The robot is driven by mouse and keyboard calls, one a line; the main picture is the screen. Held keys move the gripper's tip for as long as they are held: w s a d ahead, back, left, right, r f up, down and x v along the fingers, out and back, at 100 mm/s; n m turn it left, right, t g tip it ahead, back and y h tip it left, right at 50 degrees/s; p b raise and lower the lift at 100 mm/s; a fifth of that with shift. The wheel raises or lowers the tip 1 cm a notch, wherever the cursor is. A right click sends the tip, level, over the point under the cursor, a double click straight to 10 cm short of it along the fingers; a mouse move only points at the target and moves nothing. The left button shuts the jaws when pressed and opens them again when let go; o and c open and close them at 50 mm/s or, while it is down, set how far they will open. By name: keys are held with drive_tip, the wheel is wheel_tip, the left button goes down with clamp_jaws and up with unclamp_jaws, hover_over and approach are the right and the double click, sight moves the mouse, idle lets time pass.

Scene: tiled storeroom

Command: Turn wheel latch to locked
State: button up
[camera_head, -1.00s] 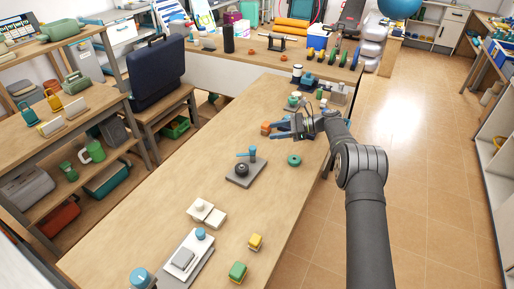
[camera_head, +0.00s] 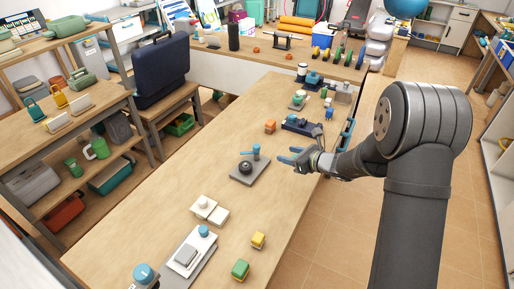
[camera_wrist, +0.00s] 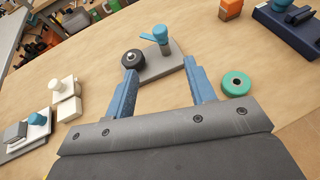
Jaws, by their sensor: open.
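The likely wheel latch is a grey plate (camera_head: 243,179) with a black round wheel (camera_head: 245,167) and a post with a blue lever (camera_head: 255,152). The same plate shows in the wrist view (camera_wrist: 165,66), with the wheel (camera_wrist: 133,58) at left by one fingertip and the blue lever (camera_wrist: 155,38) further away. My gripper (camera_head: 282,155) is open and empty, to the right of the plate in the head view. In the wrist view its blue fingers (camera_wrist: 160,70) point toward the plate. I cannot tell whether a fingertip touches the wheel.
A green ring (camera_wrist: 236,83) lies beside the right finger. Cream blocks (camera_head: 209,209), a plate with a blue knob (camera_head: 187,254), and yellow (camera_head: 258,240) and green (camera_head: 240,269) blocks stand nearer. An orange block (camera_head: 270,127) and dark blue device (camera_head: 302,126) stand farther off.

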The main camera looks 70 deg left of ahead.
sight(257, 146)
drive_tip(key=x, duration=1.7)
drive_tip(key=shift+s+f, duration=0.1)
drive_tip(key=c, duration=1)
